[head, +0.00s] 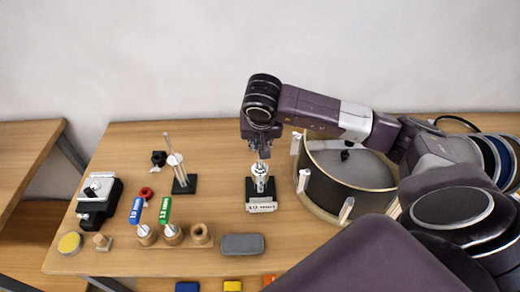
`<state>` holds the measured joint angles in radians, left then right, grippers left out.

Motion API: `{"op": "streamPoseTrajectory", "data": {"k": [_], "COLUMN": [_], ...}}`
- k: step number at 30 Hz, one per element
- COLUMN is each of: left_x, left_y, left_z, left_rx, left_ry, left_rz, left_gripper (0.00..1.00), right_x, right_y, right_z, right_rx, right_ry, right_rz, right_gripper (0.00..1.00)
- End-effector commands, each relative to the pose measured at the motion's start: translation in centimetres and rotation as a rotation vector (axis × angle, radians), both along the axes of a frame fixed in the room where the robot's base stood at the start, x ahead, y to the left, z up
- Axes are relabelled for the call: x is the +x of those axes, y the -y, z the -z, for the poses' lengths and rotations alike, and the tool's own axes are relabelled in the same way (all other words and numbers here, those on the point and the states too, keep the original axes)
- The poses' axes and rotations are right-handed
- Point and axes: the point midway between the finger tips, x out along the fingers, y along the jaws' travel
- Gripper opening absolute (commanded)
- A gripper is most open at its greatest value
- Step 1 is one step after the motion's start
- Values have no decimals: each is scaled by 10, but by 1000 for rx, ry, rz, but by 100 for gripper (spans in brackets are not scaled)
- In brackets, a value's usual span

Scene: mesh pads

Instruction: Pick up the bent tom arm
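My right gripper (262,153) points down over a small black-based holder (253,196) with a pale label on its front. A shiny chrome piece (260,170) stands in this holder, directly under the fingertips; it may be the bent tom arm. The fingers are small and partly hidden by the wrist, so I cannot tell whether they touch or grip it. Another black-based stand (185,185) to the left carries a slim silver rod (168,143) and a pale disc. My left gripper is not in view.
A round drum shell (325,190) with a grey mesh head stands close right of the holder. Blue-handled (137,211) and green-handled (165,210) tools stand in a wooden rack at left. A grey case (242,244) lies in front. Clear tabletop lies behind the holder.

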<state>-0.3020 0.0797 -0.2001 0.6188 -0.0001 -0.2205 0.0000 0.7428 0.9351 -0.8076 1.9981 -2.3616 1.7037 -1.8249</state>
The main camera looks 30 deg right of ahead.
Motion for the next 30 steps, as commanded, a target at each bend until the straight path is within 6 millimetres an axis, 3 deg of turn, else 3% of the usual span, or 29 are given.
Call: {"op": "streamPoseTrajectory", "data": {"k": [8,17,22,30], "left_x": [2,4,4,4], "left_y": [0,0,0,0], "left_z": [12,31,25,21], "left_rx": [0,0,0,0], "left_ry": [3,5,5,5], "left_rz": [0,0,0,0], "left_gripper": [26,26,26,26], "right_x": [2,2,1,1], "right_y": [0,0,1,0], "right_z": [-36,-116,-156,-188], "right_rx": [1,1,-1,0], "right_ry": [10,14,9,5], "right_rz": [1,-1,2,0], "right_gripper": [0,0,0,0]}}
